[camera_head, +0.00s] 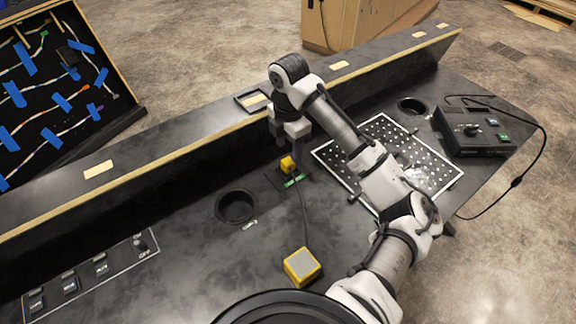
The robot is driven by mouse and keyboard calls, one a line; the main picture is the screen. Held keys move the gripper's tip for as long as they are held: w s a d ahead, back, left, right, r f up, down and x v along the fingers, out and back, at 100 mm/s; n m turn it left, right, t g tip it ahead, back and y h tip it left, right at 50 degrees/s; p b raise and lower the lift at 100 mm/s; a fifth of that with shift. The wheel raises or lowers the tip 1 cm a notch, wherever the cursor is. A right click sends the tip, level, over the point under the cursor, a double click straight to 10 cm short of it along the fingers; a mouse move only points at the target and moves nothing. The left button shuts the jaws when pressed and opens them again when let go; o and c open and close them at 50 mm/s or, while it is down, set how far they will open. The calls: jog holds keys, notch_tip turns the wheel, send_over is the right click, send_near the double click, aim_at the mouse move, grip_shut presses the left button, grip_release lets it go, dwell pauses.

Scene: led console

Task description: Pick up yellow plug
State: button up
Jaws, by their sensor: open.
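The yellow plug (287,164) stands at a small black socket plate (280,178) with a green label on the dark console. A dark cable runs from it down to a yellow box with a grey top (301,267) near the front. My gripper (291,146) points down directly above and around the top of the plug, with its fingers apart. Part of the fingers is hard to make out against the dark console wall. I cannot tell whether they touch the plug.
A perforated metal plate (423,158) lies right of my gripper, under my arm. A black control box (474,130) with a cable stands at the far right. A round hole (237,206) is left of the plug. A raised ledge (172,154) runs behind. A switch panel (84,277) is front left.

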aim_at(288, 161)
jog(key=shift+w+a+f+p, duration=0.1)
jog(key=shift+f+p, duration=0.15)
jog(key=shift+f, duration=1.15)
jog(key=shift+w+f+p, duration=0.1)
jog(key=shift+f+p, duration=0.1)
jog(key=shift+f, duration=1.15)
jog(key=c, duration=1.1)
